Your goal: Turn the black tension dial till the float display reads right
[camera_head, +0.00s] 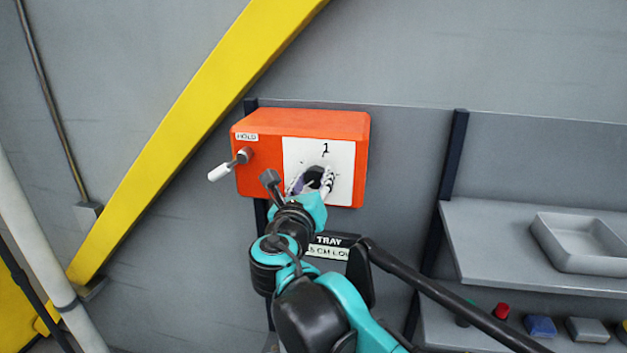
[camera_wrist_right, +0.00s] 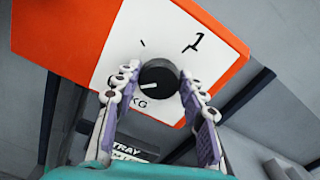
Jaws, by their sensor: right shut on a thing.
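The black dial (camera_head: 315,176) sits on the white front plate of an orange box, under a "1" mark. In the right wrist view the dial (camera_wrist_right: 158,75) has a white pointer line aimed left and slightly down. My right gripper (camera_head: 312,184) is shut on the dial, with one finger on each side of it in the wrist view (camera_wrist_right: 160,88). Below the box is a dark display (camera_head: 328,240) headed "TRAY"; its lower line looks like "5 CM LO", with its ends hidden by my arm. My left gripper is not in view.
A lever with a white grip (camera_head: 220,173) sticks out at the box's left, under a "HOLD" label (camera_head: 246,137). A yellow beam (camera_head: 190,110) slants behind. At right, a grey shelf (camera_head: 485,240) holds a grey tray (camera_head: 545,240), with small coloured items below.

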